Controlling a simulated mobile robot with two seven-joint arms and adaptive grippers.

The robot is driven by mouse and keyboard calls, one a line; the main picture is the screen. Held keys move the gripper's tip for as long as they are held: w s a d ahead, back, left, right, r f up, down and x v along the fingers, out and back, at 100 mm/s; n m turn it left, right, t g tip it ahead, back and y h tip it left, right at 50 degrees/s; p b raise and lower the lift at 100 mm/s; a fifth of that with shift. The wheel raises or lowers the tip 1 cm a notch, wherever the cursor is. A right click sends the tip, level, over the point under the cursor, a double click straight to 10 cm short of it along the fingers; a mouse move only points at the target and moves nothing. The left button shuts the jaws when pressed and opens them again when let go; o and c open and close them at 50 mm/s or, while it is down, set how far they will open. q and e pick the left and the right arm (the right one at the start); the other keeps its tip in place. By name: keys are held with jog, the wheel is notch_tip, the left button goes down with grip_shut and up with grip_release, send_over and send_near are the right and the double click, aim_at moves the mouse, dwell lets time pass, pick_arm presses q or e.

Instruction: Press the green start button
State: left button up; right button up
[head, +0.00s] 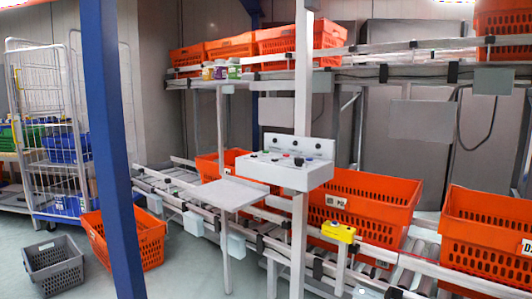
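A light grey control panel (285,172) is fixed to a pale upright post near the middle of the head view. Its sloped top carries several small buttons and knobs, including a red one (298,161) and dark ones. The buttons are too small to tell for sure which one is green. A yellow box (339,231) sits on a short post lower right of the panel; its top is too small to read. Neither of my grippers shows in this view.
Orange totes stand on the lower conveyor (408,266) and the upper shelf. A blue post (113,150) rises at the left front. A grey crate (54,266) and an orange tote (140,240) lie on the floor. A small grey table (228,192) is left of the panel.

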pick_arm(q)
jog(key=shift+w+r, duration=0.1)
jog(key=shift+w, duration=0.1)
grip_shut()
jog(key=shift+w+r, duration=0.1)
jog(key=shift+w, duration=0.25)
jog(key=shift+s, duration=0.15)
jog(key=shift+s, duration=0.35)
